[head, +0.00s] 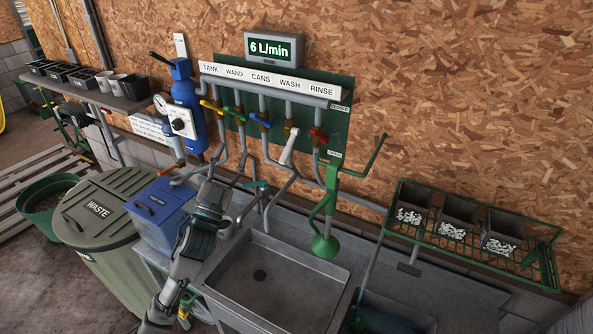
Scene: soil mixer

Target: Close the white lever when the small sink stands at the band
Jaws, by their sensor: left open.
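The white lever (289,145) sits under the WASH label on the pipe rack and slants downward, toward the OPEN mark; the other levers lie nearer level. A grey basin (225,282) with a dark drain stands below the rack and looks empty. I cannot make out a band in either basin. My left gripper (232,192) is open, left of and below the white lever, apart from it. My right gripper is out of view.
A display (274,48) reads 6 L/min. A blue box (160,212) and WASTE bin (98,208) stand left. A green rack (480,262) with small pots is right. Pipes crowd below the levers.

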